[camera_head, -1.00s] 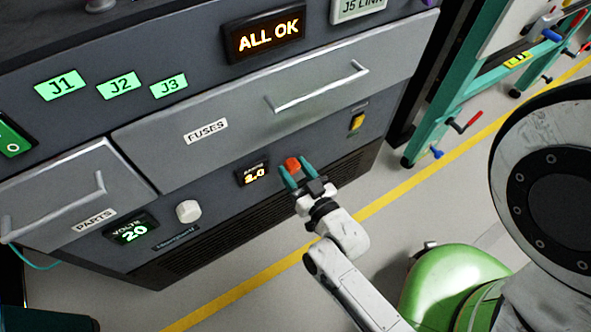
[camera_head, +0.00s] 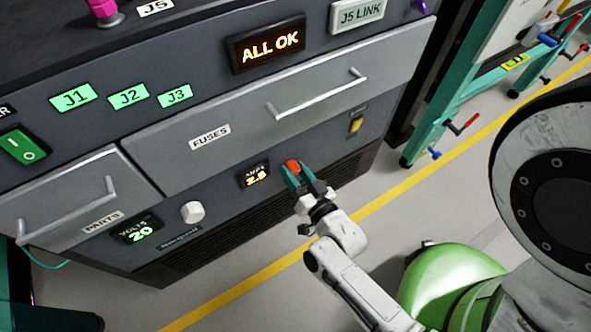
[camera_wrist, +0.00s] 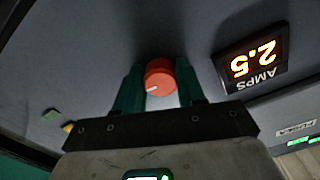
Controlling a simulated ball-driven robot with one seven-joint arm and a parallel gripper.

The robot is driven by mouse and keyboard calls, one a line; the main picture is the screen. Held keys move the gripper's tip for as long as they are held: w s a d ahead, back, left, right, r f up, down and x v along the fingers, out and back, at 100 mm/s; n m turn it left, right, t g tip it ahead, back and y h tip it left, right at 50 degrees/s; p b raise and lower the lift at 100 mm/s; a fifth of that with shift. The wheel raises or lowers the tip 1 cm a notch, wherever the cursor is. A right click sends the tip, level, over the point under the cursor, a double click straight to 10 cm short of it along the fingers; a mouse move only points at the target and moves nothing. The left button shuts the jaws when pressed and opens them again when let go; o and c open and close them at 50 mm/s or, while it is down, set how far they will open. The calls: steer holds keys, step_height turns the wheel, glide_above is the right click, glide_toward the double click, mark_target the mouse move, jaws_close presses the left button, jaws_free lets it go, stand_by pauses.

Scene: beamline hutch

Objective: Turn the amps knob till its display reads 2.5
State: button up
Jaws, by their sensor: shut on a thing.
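The orange-red amps knob (camera_head: 292,166) sits on the grey cabinet front, right of the amps display (camera_head: 254,175). In the wrist view the knob (camera_wrist: 160,76) shows a white pointer mark, and the amps display (camera_wrist: 252,57) appears upside down and reads 2.5. My gripper (camera_head: 298,175) has its teal fingers on either side of the knob, shut on it. The fingers also flank the knob in the wrist view (camera_wrist: 160,90).
A white knob (camera_head: 192,212) and the volts display (camera_head: 137,230), reading 20, are to the left. The fuses drawer (camera_head: 270,115) with its bar handle is above. A yellow rocker switch (camera_head: 356,124) is up and right. The "ALL OK" panel (camera_head: 266,44) is lit.

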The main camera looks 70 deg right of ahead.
steer(key=shift+a+f, duration=0.1)
steer(key=shift+f, duration=0.05)
steer(key=o, duration=1)
steer(key=p+v, duration=0.2)
steer(key=v, duration=0.8)
steer(key=shift+s+a, duration=0.25)
steer(key=shift+s, duration=0.1)
